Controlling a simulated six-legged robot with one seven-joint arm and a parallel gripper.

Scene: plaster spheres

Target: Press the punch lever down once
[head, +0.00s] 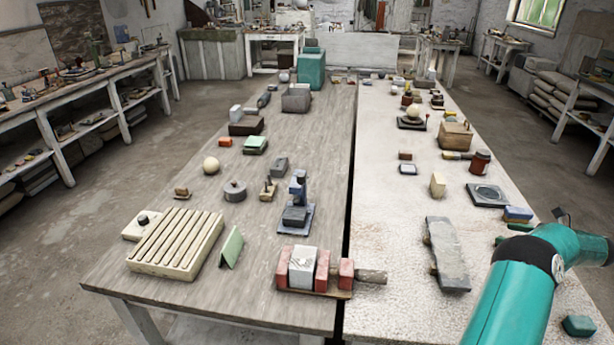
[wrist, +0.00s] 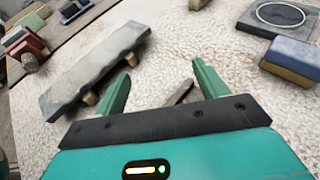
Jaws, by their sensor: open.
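What looks like the punch is a small blue upright press (head: 298,203) with a dark block at its base, standing on the left table near the middle gap. A part at its top looks like the lever, but its exact position is too small to tell. My gripper shows in the wrist view (wrist: 161,70) with its two green fingers spread and nothing held between them. It is over the right table, well to the right of the press.
A grey slab (head: 447,255) on wooden supports lies between my arm and the press; it also shows in the wrist view (wrist: 95,72). A red-and-white block assembly (head: 303,268) sits in front of the press. A slatted cream rack (head: 175,243) stands left, a blue-topped block (head: 518,215) right.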

